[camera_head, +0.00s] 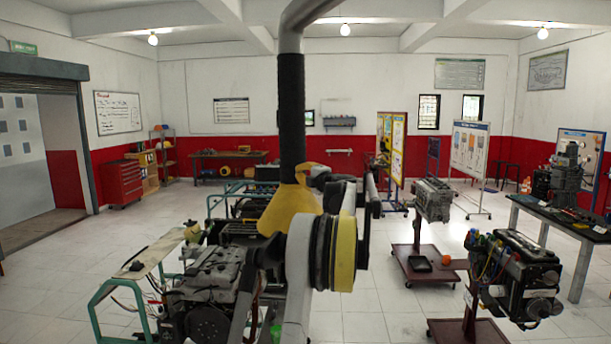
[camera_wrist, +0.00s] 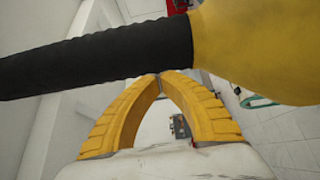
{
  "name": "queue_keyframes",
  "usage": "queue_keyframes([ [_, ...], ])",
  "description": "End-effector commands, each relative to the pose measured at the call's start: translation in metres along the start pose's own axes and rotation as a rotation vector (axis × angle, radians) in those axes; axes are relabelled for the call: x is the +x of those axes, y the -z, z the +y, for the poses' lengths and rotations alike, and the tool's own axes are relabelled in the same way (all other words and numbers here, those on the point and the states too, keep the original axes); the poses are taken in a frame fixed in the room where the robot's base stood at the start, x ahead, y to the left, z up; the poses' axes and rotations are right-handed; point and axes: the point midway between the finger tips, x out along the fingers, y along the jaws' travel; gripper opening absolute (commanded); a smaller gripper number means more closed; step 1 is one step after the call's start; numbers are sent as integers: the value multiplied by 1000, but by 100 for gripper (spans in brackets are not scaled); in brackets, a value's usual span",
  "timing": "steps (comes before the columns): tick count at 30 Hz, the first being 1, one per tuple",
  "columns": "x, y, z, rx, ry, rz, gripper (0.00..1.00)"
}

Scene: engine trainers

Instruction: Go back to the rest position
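My gripper (camera_wrist: 160,76) shows in the wrist view with two yellow ribbed fingers. Their tips meet at the top of an arch, and nothing is held between them. A black-sleeved tube and a yellow link of my arm cross the wrist view just beyond the fingertips. In the head view my arm rises through the middle of the picture, with the black sleeve, yellow link and grey and yellow joints close to the camera.
An engine trainer (camera_head: 215,272) stands left of my arm. Another engine (camera_head: 516,277) on a stand (camera_head: 468,331) is at right, with a grey engine block (camera_head: 433,199) behind it. A workbench (camera_head: 560,224) stands far right. Floor (camera_head: 386,305) is clear between the stands.

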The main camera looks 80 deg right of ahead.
Motion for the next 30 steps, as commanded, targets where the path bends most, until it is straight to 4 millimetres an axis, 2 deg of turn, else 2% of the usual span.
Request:
queue_keyframes([
  [1, 5, 12, 0, -1, 0, 16, 0],
  [5, 7, 21, 1, -1, 0, 29, 0],
  [25, 9, 28, 2, 3, -3, 33, 0],
  [28, 18, 55, 4, 29, -24, 36, 0],
  [29, 23, 69, 5, 45, -35, 37, 0],
  [30, 28, 93, 7, 71, -51, 37, 0],
])
